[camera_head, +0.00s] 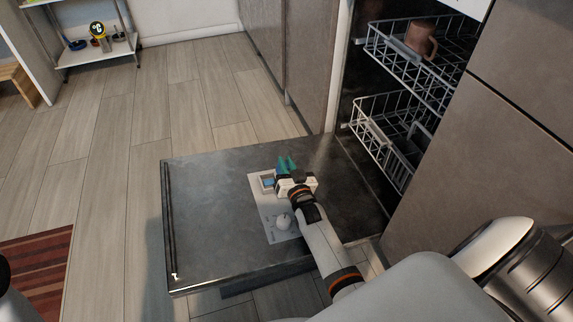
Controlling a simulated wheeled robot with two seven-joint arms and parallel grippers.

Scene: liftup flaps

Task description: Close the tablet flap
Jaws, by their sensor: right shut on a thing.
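The dishwasher door (205,235) lies open and flat. A pale dispenser panel (264,220) is set in its inner face, with a small open compartment (267,180) that shows blue inside. My right gripper (287,165) is over the right side of this compartment, with teal fingertips pointing away from me. It is shut on the tablet flap, which is mostly hidden behind the gripper. A round white knob (283,221) sits on the panel nearer to me. My left gripper is not in view.
The upper rack (410,60) holds a brown mug (420,38). The lower rack (385,135) is inside the dishwasher. Brown cabinet fronts (500,125) stand close at the right. Wooden floor (110,150) is clear at the left, with a striped rug (38,270) and a shelf (95,50).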

